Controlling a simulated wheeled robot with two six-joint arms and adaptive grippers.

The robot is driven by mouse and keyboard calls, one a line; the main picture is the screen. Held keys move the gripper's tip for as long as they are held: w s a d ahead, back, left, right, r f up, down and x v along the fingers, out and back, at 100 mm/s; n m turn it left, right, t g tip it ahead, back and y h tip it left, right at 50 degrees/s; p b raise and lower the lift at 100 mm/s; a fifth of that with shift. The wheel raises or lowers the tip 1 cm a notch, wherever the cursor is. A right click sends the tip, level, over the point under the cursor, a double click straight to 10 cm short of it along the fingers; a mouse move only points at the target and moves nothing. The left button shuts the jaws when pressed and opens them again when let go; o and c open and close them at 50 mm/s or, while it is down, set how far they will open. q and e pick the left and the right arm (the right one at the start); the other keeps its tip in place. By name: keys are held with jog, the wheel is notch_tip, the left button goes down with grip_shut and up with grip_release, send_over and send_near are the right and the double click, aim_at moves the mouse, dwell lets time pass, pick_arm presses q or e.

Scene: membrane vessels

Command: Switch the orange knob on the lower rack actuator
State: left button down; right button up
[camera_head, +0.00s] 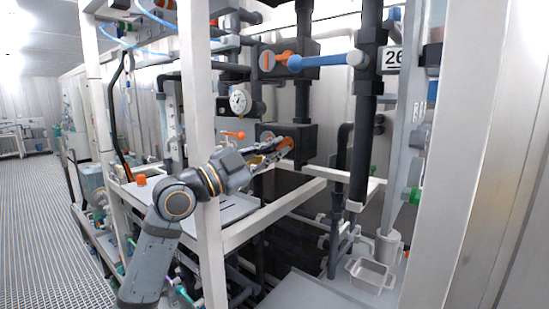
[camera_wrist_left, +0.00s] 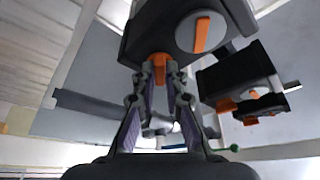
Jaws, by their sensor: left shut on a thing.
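The lower rack actuator (camera_head: 305,139) is a dark box on a vertical dark pipe, with an orange knob (camera_head: 287,143) on its front. My left gripper (camera_head: 281,148) reaches it from the left. In the left wrist view, its two fingers (camera_wrist_left: 161,75) are shut on the orange knob (camera_wrist_left: 160,61) at the underside edge of the dark actuator box (camera_wrist_left: 150,30). A grey disc with an orange bar (camera_wrist_left: 201,35) shows on that box. The fingers partly hide the knob in both views. My right gripper is not in view.
Above is another dark actuator (camera_head: 305,72) with an orange piece and a blue bar (camera_head: 325,62). A round gauge (camera_head: 239,101) and a small orange valve handle (camera_head: 235,135) are left of the lower actuator. A white frame post (camera_head: 200,120) stands close beside my left arm.

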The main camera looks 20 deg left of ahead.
pick_arm(q)
jog(key=m+g+p, duration=0.1)
jog(key=m, duration=0.3)
jog(key=r+m+g+p, duration=0.1)
jog(key=m+g, duration=0.1)
jog(key=m, duration=0.3)
jog(key=shift+a+r, duration=0.2)
jog(key=shift+m+y, duration=0.3)
jog(key=c, duration=1.5)
grip_release()
jog(key=shift+f, duration=0.1)
jog(key=shift+o, duration=0.5)
jog(key=shift+w+f, duration=0.1)
jog(key=shift+w, duration=0.05)
jog(key=shift+w+f, duration=0.1)
